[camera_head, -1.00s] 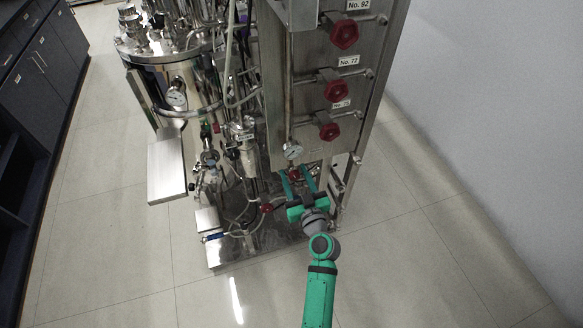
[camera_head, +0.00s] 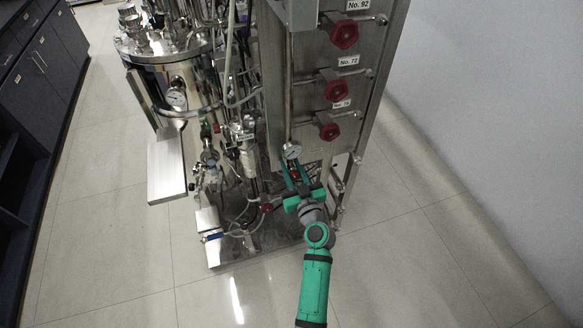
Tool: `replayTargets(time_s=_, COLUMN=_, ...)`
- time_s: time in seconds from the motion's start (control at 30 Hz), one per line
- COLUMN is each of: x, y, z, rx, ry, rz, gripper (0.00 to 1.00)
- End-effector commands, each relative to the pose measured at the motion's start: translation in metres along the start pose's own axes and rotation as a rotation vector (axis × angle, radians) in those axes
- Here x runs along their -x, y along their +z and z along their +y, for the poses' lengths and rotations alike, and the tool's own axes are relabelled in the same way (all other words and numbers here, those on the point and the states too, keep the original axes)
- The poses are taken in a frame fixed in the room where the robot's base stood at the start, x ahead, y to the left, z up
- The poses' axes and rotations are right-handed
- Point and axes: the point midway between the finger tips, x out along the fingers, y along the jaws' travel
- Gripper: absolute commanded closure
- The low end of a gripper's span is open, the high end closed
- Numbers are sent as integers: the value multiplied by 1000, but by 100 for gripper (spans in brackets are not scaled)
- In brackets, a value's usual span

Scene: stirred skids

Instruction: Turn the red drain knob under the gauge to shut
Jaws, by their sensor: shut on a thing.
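The round gauge (camera_head: 292,151) sits low on the steel skid, at the bottom end of a vertical pipe. Just below it is the red drain knob (camera_head: 294,173), small and mostly hidden between the fingers of my gripper (camera_head: 294,176). The green fingers reach up to the knob from below right and are shut on it. My green arm comes in from the bottom of the view. The knob's exact angle is too small and covered to read.
Red handwheels marked No. 92 (camera_head: 344,34) and No. 72 (camera_head: 336,90), and a third (camera_head: 329,131) below, stick out above right. Another red knob (camera_head: 267,208) is at lower left. A steel tank (camera_head: 150,75) stands left. The tiled floor (camera_head: 420,260) at right is clear.

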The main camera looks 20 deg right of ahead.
Motion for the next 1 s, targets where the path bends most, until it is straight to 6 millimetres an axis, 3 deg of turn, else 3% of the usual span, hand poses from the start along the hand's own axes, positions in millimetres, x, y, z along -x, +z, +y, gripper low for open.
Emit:
replayTargets(time_s=0.37, x=0, y=0, z=0, rx=-143, ry=0, rz=0, gripper=96)
replayTargets(time_s=1.0, x=0, y=0, z=1, rx=-732, ry=1, rz=0, gripper=96)
